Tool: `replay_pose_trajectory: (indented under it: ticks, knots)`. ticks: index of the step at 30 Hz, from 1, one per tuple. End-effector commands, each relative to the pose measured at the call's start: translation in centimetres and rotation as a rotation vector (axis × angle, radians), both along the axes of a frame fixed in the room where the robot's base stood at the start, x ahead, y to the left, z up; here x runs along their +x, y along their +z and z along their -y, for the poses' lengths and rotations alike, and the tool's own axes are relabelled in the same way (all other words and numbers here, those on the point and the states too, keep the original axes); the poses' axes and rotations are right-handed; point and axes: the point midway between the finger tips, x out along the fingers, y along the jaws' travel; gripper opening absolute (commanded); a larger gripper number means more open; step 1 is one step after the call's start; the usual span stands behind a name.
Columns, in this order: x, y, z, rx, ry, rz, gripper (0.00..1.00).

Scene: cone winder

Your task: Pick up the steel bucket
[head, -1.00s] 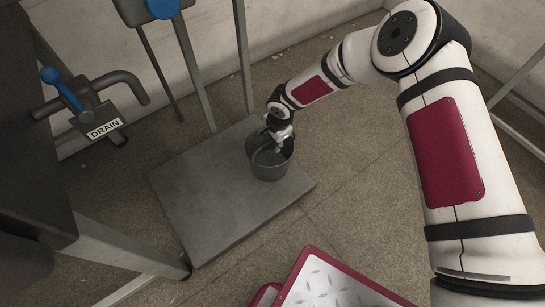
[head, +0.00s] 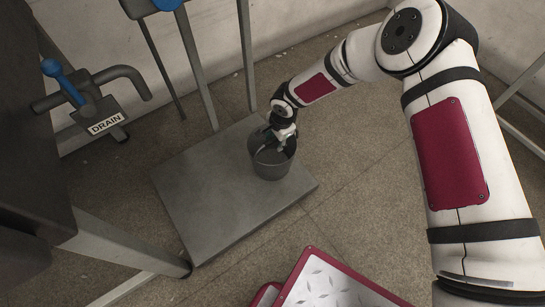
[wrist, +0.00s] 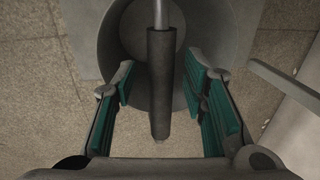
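The steel bucket (head: 271,166) stands upright on a grey platform (head: 213,205) near its right corner. My gripper (head: 279,141) is at the bucket's top, and parts of it hide the far rim. In the wrist view, my gripper (wrist: 163,108) has its green-padded fingers apart, one on each side of a dark cylindrical grip (wrist: 161,80) on a thin metal rod. Clear gaps show between the pads and the grip. The round bucket (wrist: 112,50) lies behind the grip in that view.
A drain valve with a blue lever (head: 62,84) and a bent pipe stands at the left. Metal posts (head: 196,70) rise behind the platform. My own base shows at the bottom. Bare floor (head: 365,180) lies right of the platform.

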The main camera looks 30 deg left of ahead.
Motion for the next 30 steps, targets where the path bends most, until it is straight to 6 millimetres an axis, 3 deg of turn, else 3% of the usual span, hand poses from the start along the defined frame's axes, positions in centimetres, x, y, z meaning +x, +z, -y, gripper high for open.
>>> replay_pose_trajectory:
  ticks: [11,17,30]
  knots:
    - [0.0,-0.07,0.01,0.0,0.0,0.0,0.39]
    - [0.0,-0.07,0.01,0.0,0.0,0.0,0.0]
    - [0.04,0.02,-0.04,0.001,0.0,0.0,0.0]
